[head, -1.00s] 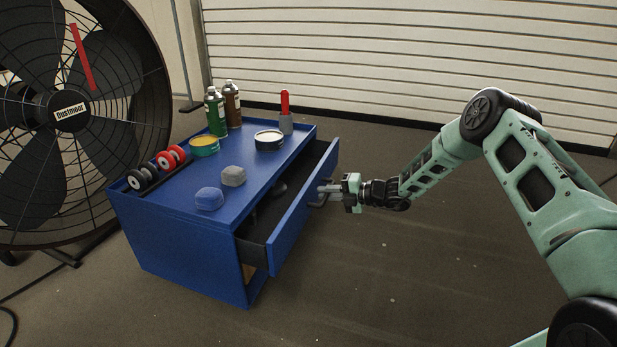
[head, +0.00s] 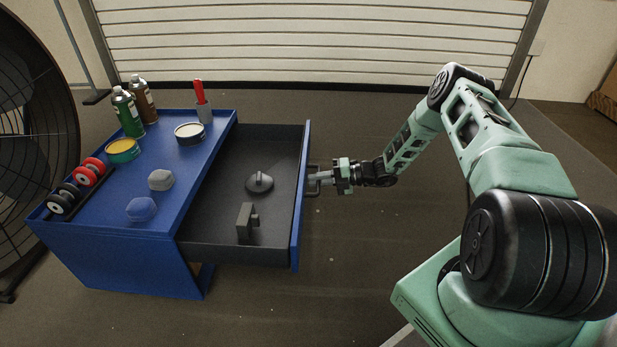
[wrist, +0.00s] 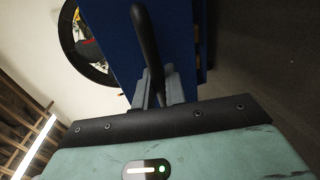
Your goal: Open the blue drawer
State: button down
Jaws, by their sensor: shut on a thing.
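The blue drawer (head: 301,200) is pulled well out of the blue cabinet (head: 110,262), so its dark grey inside (head: 225,205) shows. My gripper (head: 315,179) is at the middle of the drawer's outer face, shut on the drawer handle. In the wrist view the dark bar handle (wrist: 147,45) runs down between the fingers (wrist: 152,90) in front of the blue drawer face (wrist: 185,40). A round dark piece with a raised grip (head: 260,182) and a grey block-shaped piece (head: 246,222) lie in the drawer.
A large fan (head: 30,130) stands at left. Floor (head: 350,275) right of the drawer is clear.

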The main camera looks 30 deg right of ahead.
jog(key=shift+s+d, duration=0.1)
jog(key=c, duration=1.5)
grip_release()
jog(key=p+v, duration=0.5)
jog(key=v, duration=1.2)
jog(key=shift+d, duration=0.2)
jog(key=shift+s, duration=0.1)
